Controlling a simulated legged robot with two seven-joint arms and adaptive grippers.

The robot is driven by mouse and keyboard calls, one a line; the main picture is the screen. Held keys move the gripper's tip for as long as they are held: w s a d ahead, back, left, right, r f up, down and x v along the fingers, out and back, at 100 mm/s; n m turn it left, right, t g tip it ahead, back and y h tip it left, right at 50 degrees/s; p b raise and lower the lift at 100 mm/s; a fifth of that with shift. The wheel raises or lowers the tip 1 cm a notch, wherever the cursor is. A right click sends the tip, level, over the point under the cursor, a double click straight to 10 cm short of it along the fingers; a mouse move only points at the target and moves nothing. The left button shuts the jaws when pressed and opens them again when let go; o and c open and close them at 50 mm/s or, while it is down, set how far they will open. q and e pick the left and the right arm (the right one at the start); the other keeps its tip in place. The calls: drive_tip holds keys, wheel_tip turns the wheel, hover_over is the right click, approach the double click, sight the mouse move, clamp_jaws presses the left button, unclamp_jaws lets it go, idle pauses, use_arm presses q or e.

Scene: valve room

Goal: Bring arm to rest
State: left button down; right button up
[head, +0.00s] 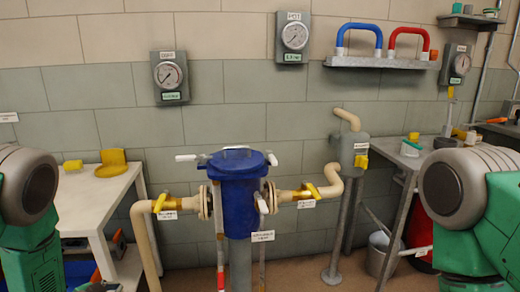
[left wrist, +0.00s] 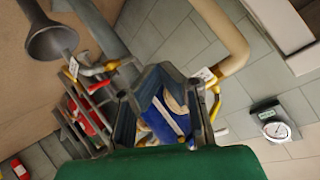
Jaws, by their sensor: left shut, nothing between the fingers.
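My left gripper (left wrist: 158,72) is shut and empty in the left wrist view, its two dark fingers meeting at the tips. In the head view only a grey bit of it (head: 100,286) shows at the bottom edge, low in front of the white table. My left arm's green and grey links (head: 30,200) stand at the left edge. My right arm's links (head: 475,200) stand at the right edge; the right gripper is out of view. The blue filter vessel (head: 238,195) stands ahead between the arms; in the left wrist view its blue body (left wrist: 165,118) shows behind the fingers.
Beige pipes with yellow-handled valves (head: 168,204) (head: 310,191) flank the vessel. A white table (head: 82,205) with yellow parts is at left. A grey bench (head: 398,160) is at right, a bucket (head: 382,255) below it. Gauges and a shelf (head: 375,63) with red and blue handles hang on the wall.

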use_arm(q)
drive_tip(key=s+d+f+n+g+y, duration=0.1)
drive_tip(key=s+d+f+n+g, duration=0.2)
drive_tip(key=s, duration=0.6)
drive_tip(key=s+d+f+n+g, duration=0.2)
drive_tip(key=s+d+f+g, duration=0.15)
drive_tip(key=s, duration=0.65)
drive_tip(key=s+d+n+g, duration=0.1)
drive_tip(key=s+d+g, duration=0.1)
drive_tip(key=s, duration=0.7)
drive_tip(key=s+d+r+n+g+p, duration=0.1)
drive_tip(key=s+d+g, duration=0.1)
drive_tip(key=s, duration=0.6)
drive_tip(key=shift+s+d+r+y, duration=0.3)
drive_tip(key=shift+s+d, duration=0.05)
drive_tip(key=shift+w+d+g, duration=0.1)
drive_tip(key=shift+d+g, duration=0.15)
drive_tip(key=shift+d, duration=0.05)
